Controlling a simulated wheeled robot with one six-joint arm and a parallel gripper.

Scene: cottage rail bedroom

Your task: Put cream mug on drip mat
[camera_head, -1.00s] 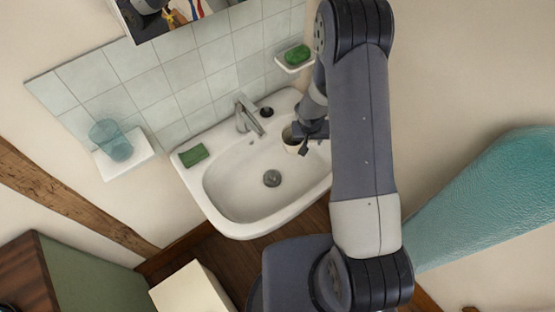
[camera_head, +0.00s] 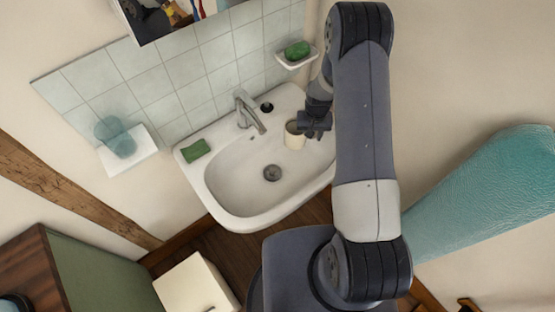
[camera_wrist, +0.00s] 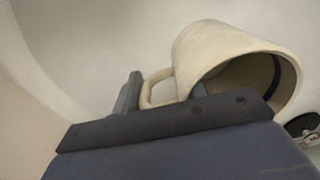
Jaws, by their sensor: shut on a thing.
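The cream mug (camera_head: 294,138) is at the right side of the white basin in the head view, just left of my gripper (camera_head: 314,124). In the wrist view the mug (camera_wrist: 215,48) fills the upper right, with its open mouth facing right and its handle on the left. My gripper (camera_wrist: 165,96) is shut on the mug at its handle side; the exact contact is partly hidden. I cannot tell whether the mug touches the basin. I cannot identify a drip mat for certain.
The sink (camera_head: 240,210) has a tap (camera_head: 248,112) and a green block (camera_head: 195,150) on its left rim. A soap dish (camera_head: 297,60) is on the wall, and a shelf (camera_head: 130,155) with a blue glass (camera_head: 115,137) is at left. A wooden-topped cabinet (camera_head: 35,262) stands lower left.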

